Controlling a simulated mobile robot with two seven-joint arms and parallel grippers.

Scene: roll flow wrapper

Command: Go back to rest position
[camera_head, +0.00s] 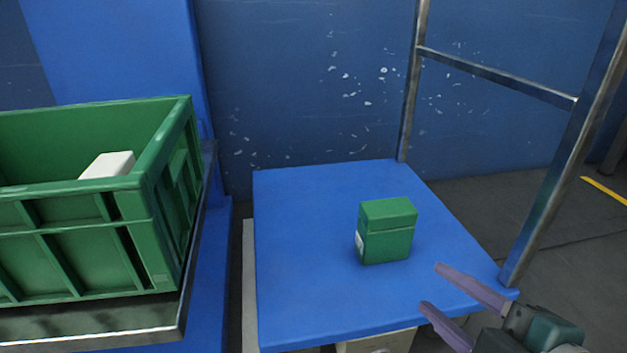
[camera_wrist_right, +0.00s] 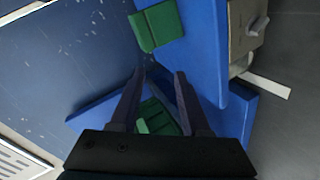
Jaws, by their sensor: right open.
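My right gripper (camera_head: 428,288) is at the lower right of the head view, with its two purple fingers apart and nothing between them. It is near the right front edge of the blue table (camera_head: 300,240). A small green box (camera_head: 386,232) stands upright on that table, to the left of the fingertips and apart from them. In the right wrist view the open fingers (camera_wrist_right: 158,82) show, with the green box (camera_wrist_right: 157,25) beyond the tips. My left gripper is not in view.
A green crate (camera_head: 75,245) with a white item (camera_head: 108,165) in it stands on a metal-edged stand (camera_head: 100,335) at the left. A metal frame (camera_head: 500,75) rises at the table's right side. Most of the blue tabletop is clear. A blue wall (camera_head: 310,80) is behind.

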